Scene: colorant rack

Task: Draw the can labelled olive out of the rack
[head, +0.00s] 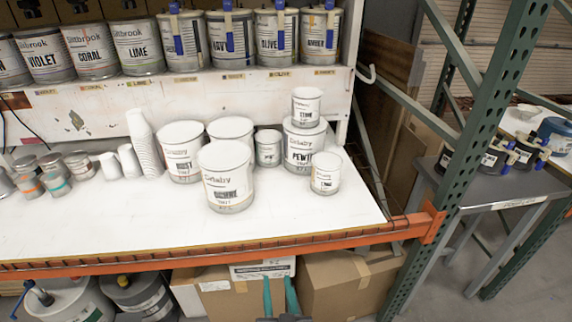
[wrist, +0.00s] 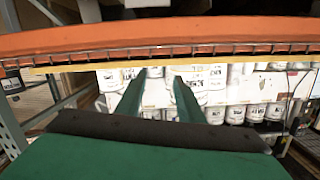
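The can labelled olive (head: 277,45) stands upright on the upper shelf in the head view, with a blue and tan piece over its front. A similar can (head: 231,45) is close on its left and the can labelled amber (head: 318,45) is close on its right. My gripper (head: 279,281) is low at the bottom of the head view, in front of the boxes under the orange beam, far from the olive can. In the wrist view its two green fingers (wrist: 159,75) are apart with nothing held between them. I cannot pick out the olive can there.
An orange beam (head: 220,252) edges the white lower shelf (head: 110,221). White cans crowd that shelf's middle, including a small can (head: 306,108) stacked on another. Paper cups (head: 143,140) and small jars stand left. A green rack post (head: 470,140) rises at right. Cardboard boxes (head: 345,283) lie below.

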